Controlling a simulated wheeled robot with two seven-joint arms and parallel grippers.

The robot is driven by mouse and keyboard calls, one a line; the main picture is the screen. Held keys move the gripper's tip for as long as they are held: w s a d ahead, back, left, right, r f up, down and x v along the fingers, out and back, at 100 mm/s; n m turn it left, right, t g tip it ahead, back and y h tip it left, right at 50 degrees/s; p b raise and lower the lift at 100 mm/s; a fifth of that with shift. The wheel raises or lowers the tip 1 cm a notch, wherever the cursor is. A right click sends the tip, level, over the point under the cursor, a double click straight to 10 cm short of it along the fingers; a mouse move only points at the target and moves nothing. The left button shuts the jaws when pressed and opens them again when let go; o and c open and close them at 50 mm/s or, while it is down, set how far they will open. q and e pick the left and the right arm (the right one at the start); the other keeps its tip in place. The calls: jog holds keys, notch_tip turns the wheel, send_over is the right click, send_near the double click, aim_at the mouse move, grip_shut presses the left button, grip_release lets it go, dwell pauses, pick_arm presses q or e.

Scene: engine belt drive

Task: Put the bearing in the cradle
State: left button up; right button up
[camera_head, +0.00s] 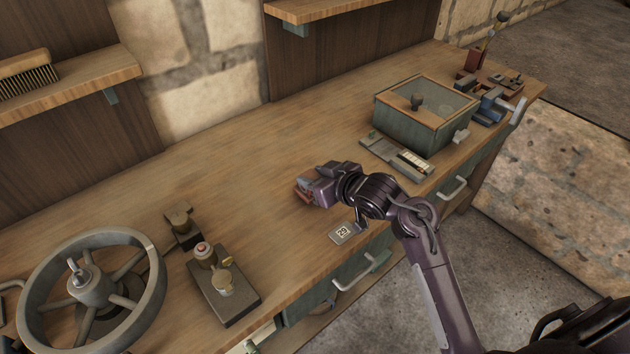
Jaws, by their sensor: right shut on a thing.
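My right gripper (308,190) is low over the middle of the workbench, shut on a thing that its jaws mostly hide. A reddish-brown patch shows at the jaws; I cannot tell if it is the bearing. No cradle can be picked out for sure. A dark block with a short post (182,228) stands on the bench at the left. In front of it is a dark base plate (226,293) with a red-topped post and a brass-coloured fitting. My left gripper is not in view.
A large spoked wheel (148,290) stands at the front left. A glass-lidded box (400,123), a grey tray (378,148) and a blue vise (492,106) stand at the right. A small marked plate (335,237) lies near the front edge.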

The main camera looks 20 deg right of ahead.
jog(key=shift+f, duration=0.5)
jog(key=o, duration=0.8)
jog(key=shift+f, duration=0.25)
jog(key=o, duration=0.5)
jog(key=shift+r, duration=0.1)
